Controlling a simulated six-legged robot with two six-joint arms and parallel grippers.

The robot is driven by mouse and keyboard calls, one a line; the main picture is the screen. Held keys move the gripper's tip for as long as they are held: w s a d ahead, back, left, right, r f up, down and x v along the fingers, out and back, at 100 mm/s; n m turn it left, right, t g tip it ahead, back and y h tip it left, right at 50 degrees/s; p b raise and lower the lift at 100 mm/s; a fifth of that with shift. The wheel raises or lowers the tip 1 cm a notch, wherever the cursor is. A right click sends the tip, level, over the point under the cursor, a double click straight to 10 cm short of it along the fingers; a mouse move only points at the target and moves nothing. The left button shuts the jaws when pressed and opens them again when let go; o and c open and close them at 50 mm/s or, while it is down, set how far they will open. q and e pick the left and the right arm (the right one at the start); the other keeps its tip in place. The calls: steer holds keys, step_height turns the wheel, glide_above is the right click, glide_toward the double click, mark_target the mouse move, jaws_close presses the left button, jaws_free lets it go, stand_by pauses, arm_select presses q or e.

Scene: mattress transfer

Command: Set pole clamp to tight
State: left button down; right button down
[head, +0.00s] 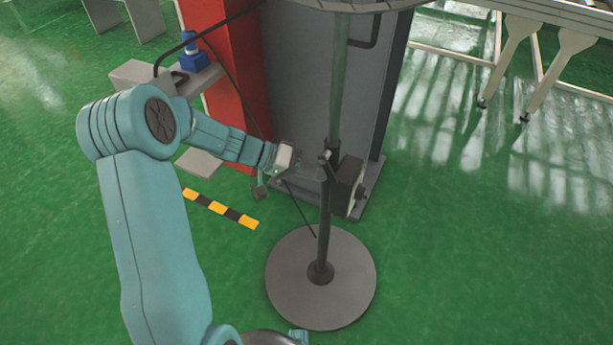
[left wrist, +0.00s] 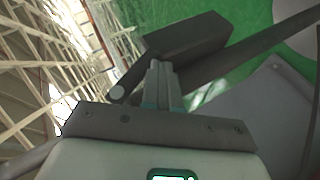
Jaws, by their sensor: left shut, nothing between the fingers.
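A dark pole (head: 325,215) stands upright on a round grey base (head: 345,290). A pole clamp (head: 327,160) with a short dark lever sits around the pole at mid-height. In the left wrist view the pole (left wrist: 255,48) runs diagonally, and a dark rod with a pale round end (left wrist: 117,93), apparently the lever, shows left of the fingers. My left gripper (head: 316,173) is beside the clamp, on its left; in the left wrist view the gripper (left wrist: 158,70) has its fingers together and empty. I cannot tell whether the fingers touch the clamp. My right gripper is not in view.
A dark block (head: 347,187) sits just right of the pole. A grey cabinet (head: 290,75) with a red side (head: 230,60) stands behind. A cable hangs near the gripper. A yellow-black floor strip (head: 220,208) lies left. Green floor is open to the right.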

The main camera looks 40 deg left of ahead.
arm_select(q)
steer(key=shift+d+b, duration=0.2)
steer(key=shift+b, duration=0.25)
stand_by(0.4)
steer(key=p+v, duration=0.2)
steer(key=v, duration=1.4)
steer(key=shift+s, duration=0.15)
steer(key=shift+a, duration=0.1)
